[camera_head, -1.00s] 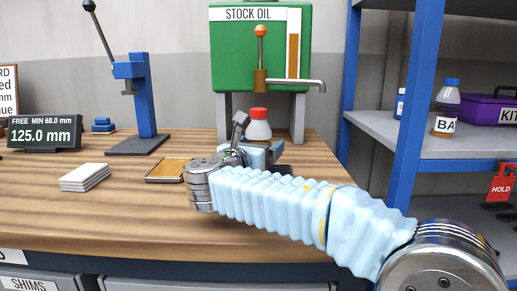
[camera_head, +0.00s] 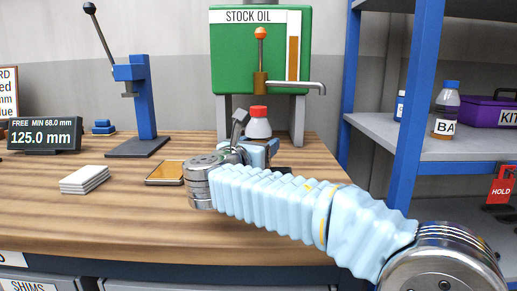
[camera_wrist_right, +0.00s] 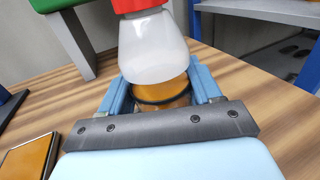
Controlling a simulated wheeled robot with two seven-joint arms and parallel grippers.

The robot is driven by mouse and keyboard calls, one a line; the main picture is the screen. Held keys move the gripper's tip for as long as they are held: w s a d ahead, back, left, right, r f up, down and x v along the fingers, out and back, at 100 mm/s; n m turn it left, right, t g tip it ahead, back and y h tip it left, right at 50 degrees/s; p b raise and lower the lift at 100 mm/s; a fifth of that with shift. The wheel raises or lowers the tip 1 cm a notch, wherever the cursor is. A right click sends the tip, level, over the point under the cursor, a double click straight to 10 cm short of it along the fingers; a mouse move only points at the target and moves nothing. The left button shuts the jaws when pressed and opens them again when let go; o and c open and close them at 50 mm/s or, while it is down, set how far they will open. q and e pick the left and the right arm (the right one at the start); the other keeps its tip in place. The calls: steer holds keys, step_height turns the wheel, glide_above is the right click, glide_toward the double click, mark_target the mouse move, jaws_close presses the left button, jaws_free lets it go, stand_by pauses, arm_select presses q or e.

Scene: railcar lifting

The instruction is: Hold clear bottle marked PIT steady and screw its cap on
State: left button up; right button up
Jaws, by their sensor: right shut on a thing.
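The clear bottle (camera_head: 258,129) stands about upright in front of the green tank, with a red cap (camera_head: 258,112) on its top. In the right wrist view the bottle's whitish upper part (camera_wrist_right: 153,48) tapers to the red cap (camera_wrist_right: 137,5), and its lower part looks amber with a dark band. My right gripper (camera_wrist_right: 160,92) is shut on the bottle's lower body, one blue finger on each side. In the head view the right gripper (camera_head: 260,152) hides the bottle's base. No PIT marking is readable. How tightly the cap sits cannot be told. My left gripper is out of view.
The green STOCK OIL tank (camera_head: 228,60) with its spout stands behind the bottle. An amber-topped tray (camera_head: 165,172), white plates (camera_head: 84,180) and a blue lever press (camera_head: 140,105) are to the left. A blue shelf post (camera_head: 408,120) stands to the right. The front left bench is clear.

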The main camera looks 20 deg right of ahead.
mark_target(265, 110)
steer(key=s+r, duration=0.1)
steer(key=r, duration=0.2)
steer(key=s+r, duration=0.2)
steer(key=s+r+p, duration=0.1)
steer(key=s+r, duration=0.1)
steer(key=r, duration=0.1)
steer(key=shift+s+r, duration=0.2)
steer(key=shift+r, duration=0.15)
steer(key=s+r, duration=0.3)
steer(key=s, duration=0.5)
steer(key=shift+s+a+r, duration=0.15)
steer(key=shift+s+r, duration=0.05)
steer(key=shift+s, duration=0.15)
steer(key=o, duration=0.8)
steer(key=c, duration=1)
